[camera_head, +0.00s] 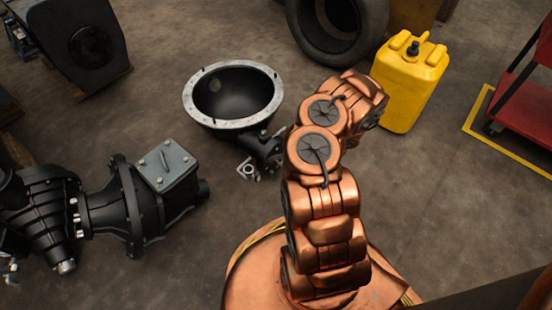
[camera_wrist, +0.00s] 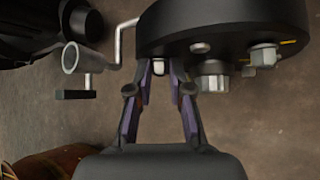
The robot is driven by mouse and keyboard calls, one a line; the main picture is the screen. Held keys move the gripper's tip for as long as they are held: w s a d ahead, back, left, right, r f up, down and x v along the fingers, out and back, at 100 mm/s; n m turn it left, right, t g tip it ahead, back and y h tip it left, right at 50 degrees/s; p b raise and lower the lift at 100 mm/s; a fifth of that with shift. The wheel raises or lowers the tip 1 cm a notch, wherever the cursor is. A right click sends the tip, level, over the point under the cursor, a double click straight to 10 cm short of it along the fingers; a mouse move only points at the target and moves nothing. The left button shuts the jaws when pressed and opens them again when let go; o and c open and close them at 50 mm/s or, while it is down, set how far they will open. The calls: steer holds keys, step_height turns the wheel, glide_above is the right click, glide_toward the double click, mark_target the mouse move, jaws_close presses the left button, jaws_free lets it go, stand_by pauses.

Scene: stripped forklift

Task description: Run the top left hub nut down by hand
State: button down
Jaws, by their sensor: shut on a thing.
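In the wrist view a black round hub (camera_wrist: 225,22) fills the top right. Under its edge are a large grey hex nut (camera_wrist: 213,77), another nut (camera_wrist: 264,56) beside a yellow mark, and a pale round stud end (camera_wrist: 200,47). My gripper (camera_wrist: 166,72) reaches up from below, its two fingers converging at the hub's lower left edge. They are shut on a small pale hub nut (camera_wrist: 159,67), which shows only partly between the fingertips. In the head view my arm hides the gripper, and I cannot pick out this nut there.
In the wrist view a bent metal rod and tube (camera_wrist: 85,62) sit close left of the hub. In the head view a black bowl-shaped housing (camera_head: 233,95), a yellow canister (camera_head: 410,85), a tyre (camera_head: 338,30) and a red cart (camera_head: 525,95) stand around my arm.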

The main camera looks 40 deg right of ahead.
steer(key=shift+d+f, duration=0.1)
steer(key=shift+d, duration=0.25)
steer(key=m+y, duration=0.1)
steer(key=y, duration=0.1)
steer(key=m+y+p, duration=0.1)
steer(key=y, duration=0.1)
steer(key=shift+a+m, duration=0.2)
steer(key=shift+m, duration=0.2)
steer(key=c, duration=1.3)
jaws_free()
steer(key=shift+a, duration=0.1)
steer(key=shift+o, duration=0.2)
